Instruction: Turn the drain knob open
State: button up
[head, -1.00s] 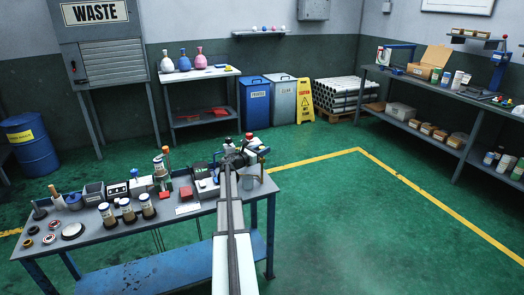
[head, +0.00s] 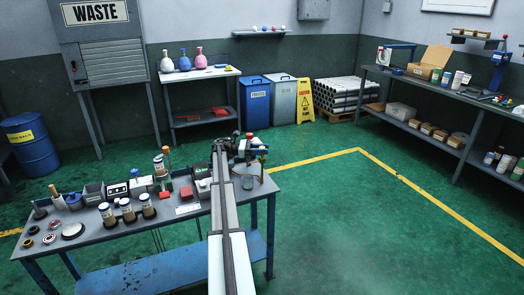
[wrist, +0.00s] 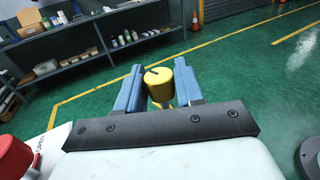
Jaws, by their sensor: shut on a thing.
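A yellow round knob (wrist: 160,83) with a dark mark on its top is between the two blue fingers of my gripper (wrist: 159,88) in the wrist view. The fingers are shut on its sides. In the head view, my gripper (head: 250,147) is at the right end of the workbench, over the equipment there. My arm and gripper hide much of that equipment, and the knob is hard to make out from there.
A red knob (wrist: 14,158) is close at the lower left of the wrist view. Open green floor lies to the right.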

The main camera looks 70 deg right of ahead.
jog(key=shift+m+y, duration=0.5)
jog(key=shift+y, duration=0.2)
jog(key=o, duration=0.9)
jog(key=v, duration=1.3)
jog(key=shift+w+f, duration=0.25)
jog(key=shift+w, duration=0.1)
